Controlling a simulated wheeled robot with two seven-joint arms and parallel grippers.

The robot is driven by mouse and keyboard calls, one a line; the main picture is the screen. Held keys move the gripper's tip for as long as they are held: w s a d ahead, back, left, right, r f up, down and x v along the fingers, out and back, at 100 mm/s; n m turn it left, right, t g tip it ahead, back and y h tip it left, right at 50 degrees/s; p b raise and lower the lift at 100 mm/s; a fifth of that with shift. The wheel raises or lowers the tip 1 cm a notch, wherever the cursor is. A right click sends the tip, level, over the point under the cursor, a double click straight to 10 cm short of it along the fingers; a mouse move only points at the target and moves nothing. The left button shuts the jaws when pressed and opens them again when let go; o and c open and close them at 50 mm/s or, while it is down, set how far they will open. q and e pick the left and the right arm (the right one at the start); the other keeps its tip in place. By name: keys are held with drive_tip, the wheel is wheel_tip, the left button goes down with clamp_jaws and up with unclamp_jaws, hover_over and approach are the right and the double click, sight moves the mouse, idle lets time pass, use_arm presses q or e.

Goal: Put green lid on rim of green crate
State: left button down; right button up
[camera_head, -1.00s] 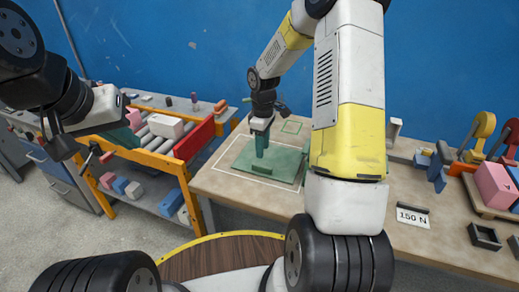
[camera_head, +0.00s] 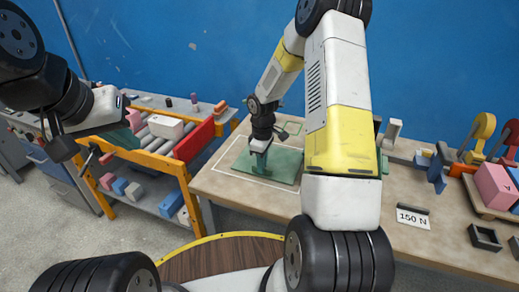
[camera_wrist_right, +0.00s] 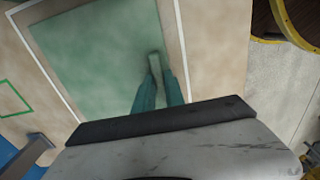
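The green lid (camera_head: 285,167) is a flat green panel lying on the table inside a white outline. It fills much of the right wrist view (camera_wrist_right: 90,60), where a small pale-green upright grip (camera_wrist_right: 155,64) stands on it. My right gripper (camera_head: 260,160) is low over the lid, pointing down. Its two teal fingers (camera_wrist_right: 158,90) are apart, one on each side of the grip; contact is not clear. My left gripper (camera_head: 58,135) is over the left side, away from the lid.
The roller stand (camera_head: 155,148) holds a white box (camera_head: 165,127) and a red panel (camera_head: 194,140). A small green outline (camera_head: 292,128) lies behind the lid. Pink blocks (camera_head: 494,186), a dark tray (camera_head: 484,237) and a "150 N" card (camera_head: 412,218) are at right.

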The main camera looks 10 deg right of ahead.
clamp_jaws()
drive_tip(key=shift+r, duration=0.1)
